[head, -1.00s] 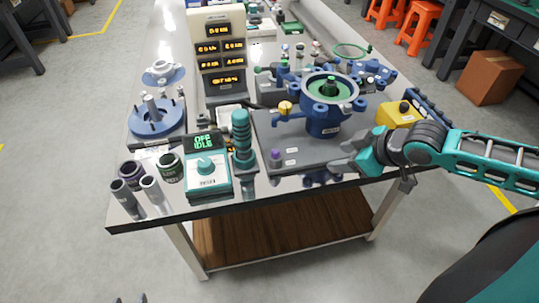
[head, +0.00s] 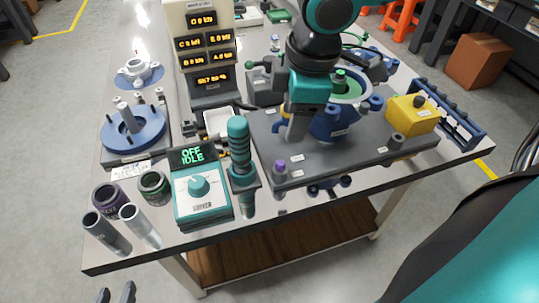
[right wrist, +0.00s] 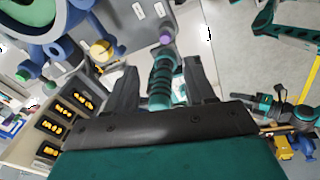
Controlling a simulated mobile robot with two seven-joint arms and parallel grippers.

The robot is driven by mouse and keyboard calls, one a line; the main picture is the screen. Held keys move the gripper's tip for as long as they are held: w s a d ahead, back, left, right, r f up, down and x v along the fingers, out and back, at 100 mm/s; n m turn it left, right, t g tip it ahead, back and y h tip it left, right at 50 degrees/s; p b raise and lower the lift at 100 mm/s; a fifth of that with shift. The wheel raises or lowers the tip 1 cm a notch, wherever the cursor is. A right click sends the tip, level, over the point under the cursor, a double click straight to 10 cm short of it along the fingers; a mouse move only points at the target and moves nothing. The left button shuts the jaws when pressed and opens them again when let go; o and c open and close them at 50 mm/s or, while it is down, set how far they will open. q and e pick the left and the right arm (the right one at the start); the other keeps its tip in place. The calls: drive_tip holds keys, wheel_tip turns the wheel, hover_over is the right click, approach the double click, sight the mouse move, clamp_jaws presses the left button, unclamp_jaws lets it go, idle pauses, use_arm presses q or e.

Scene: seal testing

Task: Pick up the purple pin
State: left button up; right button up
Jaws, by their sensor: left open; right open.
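The purple pin (head: 280,167) stands upright at the front left corner of the grey base plate (head: 358,157). It also shows in the right wrist view (right wrist: 166,39), beyond the teal ribbed handle. My right gripper (head: 291,132) is above the plate, in front of the blue round housing, behind the pin and apart from it. In the right wrist view its two fingers (right wrist: 163,85) are spread, with the teal handle showing between them and no object held. My left gripper (head: 116,293) shows only as two separated fingertips at the bottom left, away from the table.
The teal ribbed handle (head: 239,145) stands upright just left of the pin. Beside it is a teal control box (head: 202,197) reading OFF IDLE. A blue housing (head: 338,122) and a yellow block (head: 412,114) sit on the plate. The plate's front strip is mostly clear.

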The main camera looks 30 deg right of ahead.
drive_tip(key=b, duration=0.2)
hover_over(281, 163)
drive_tip(key=s, duration=0.1)
drive_tip(key=f, duration=0.4)
drive_tip(key=d+f, duration=0.1)
drive_tip(key=f, duration=0.1)
drive_tip(key=shift+f, duration=0.1)
drive_tip(key=shift+a+f+b, duration=0.1)
drive_tip(key=shift+f+b, duration=0.25)
drive_tip(key=shift+f, duration=0.2)
drive_tip(key=f, duration=0.1)
drive_tip(key=f+b, duration=0.1)
drive_tip(key=f, duration=0.1)
drive_tip(key=a+f+b, duration=0.1)
drive_tip(key=shift+w+f, duration=0.15)
drive_tip(key=shift+w, duration=0.15)
drive_tip(key=shift+w+d+f, duration=0.1)
drive_tip(key=shift+f, duration=0.3)
use_arm(q)
drive_tip(key=f, duration=0.4)
drive_tip(key=shift+s+d+f, duration=0.2)
drive_tip(key=shift+s+d, duration=0.1)
drive_tip(key=shift+d, duration=0.1)
use_arm(e)
drive_tip(key=c, duration=0.4)
use_arm(q)
drive_tip(key=shift+s+f, duration=0.1)
drive_tip(key=shift+s, duration=0.05)
use_arm(e)
clamp_jaws()
